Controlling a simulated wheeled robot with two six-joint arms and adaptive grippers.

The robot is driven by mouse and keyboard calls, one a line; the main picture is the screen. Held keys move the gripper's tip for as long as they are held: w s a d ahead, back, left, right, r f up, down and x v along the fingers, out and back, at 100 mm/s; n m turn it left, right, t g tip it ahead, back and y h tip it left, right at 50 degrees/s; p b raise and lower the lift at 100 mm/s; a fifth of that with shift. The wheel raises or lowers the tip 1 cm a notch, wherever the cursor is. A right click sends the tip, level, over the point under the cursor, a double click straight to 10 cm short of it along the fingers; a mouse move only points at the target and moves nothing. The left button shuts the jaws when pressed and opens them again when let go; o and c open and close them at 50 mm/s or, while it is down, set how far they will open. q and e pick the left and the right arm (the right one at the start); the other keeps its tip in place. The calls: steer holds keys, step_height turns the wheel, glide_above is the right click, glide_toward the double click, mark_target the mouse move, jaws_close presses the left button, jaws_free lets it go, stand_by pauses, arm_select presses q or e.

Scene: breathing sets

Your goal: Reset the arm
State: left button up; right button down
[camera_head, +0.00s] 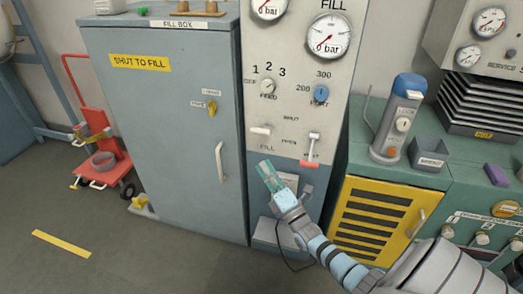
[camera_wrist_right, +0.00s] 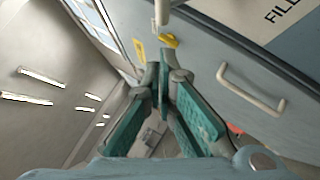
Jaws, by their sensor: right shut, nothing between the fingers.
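My right gripper (camera_head: 266,176) reaches up from the lower right in the head view, in front of the lower part of the fill panel (camera_head: 283,125). Its teal fingers are together with nothing between them. In the wrist view the right gripper (camera_wrist_right: 163,88) also shows shut and empty. The grey-blue fill box (camera_head: 165,120) stands left of it, its door shut, with a pale upright handle (camera_head: 220,162) and a yellow latch (camera_head: 212,106). The door handle (camera_wrist_right: 250,90) also shows in the wrist view. My left gripper is not in view.
The panel carries gauges (camera_head: 328,35), a white lever (camera_head: 261,130) and a red-based lever (camera_head: 312,148). A green bench with a yellow slatted door (camera_head: 372,222) and a grey-blue cylinder (camera_head: 398,117) stands at right. A red cart (camera_head: 100,150) stands left; the floor there is mostly clear.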

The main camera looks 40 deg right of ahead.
steer(key=v, duration=0.5)
steer(key=shift+a+f, duration=0.1)
steer(key=shift+a, duration=0.05)
